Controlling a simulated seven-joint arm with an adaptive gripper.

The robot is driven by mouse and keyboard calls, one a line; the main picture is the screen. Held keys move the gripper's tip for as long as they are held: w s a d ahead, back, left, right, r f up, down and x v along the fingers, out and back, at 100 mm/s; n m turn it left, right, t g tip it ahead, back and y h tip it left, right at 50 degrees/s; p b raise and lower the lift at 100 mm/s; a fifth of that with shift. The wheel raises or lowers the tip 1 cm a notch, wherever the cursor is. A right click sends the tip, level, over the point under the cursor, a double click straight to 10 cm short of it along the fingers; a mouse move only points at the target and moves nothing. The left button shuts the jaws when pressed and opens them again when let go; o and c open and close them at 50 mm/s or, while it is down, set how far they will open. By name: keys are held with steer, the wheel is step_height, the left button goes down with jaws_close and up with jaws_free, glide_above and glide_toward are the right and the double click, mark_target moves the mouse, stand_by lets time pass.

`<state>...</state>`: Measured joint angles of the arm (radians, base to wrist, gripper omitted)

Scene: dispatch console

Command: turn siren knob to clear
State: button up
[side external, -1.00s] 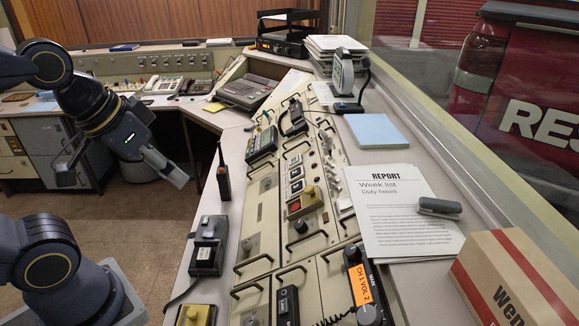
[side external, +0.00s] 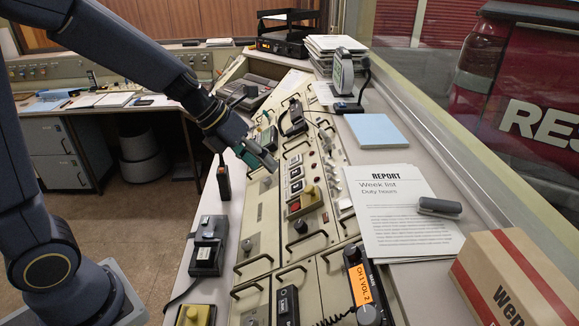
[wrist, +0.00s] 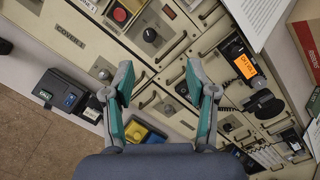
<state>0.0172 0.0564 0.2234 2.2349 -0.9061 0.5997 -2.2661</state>
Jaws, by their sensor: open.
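Several knobs sit on the beige console panel (side external: 262,222), and I cannot read which is the siren knob. A grey knob (side external: 247,246) is lower left on the panel and shows left of my fingers in the wrist view (wrist: 103,74). My gripper (side external: 263,158) is open and empty above the console's upper part, apart from these knobs. Its teal fingers (wrist: 160,80) are spread in the wrist view.
Metal handles (side external: 253,262) stand up across the panel. A radio (side external: 223,183) and a black box (side external: 209,246) sit on the left ledge. An orange-lit channel unit (side external: 361,285), printed report (side external: 400,215), stapler (side external: 439,208) and carton (side external: 515,280) are to the right.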

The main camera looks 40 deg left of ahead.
steer(key=g, duration=0.1)
glide_toward(298, 224)
steer(key=x, duration=0.9)
steer(key=shift+d, duration=0.1)
steer(key=shift+c, duration=0.2)
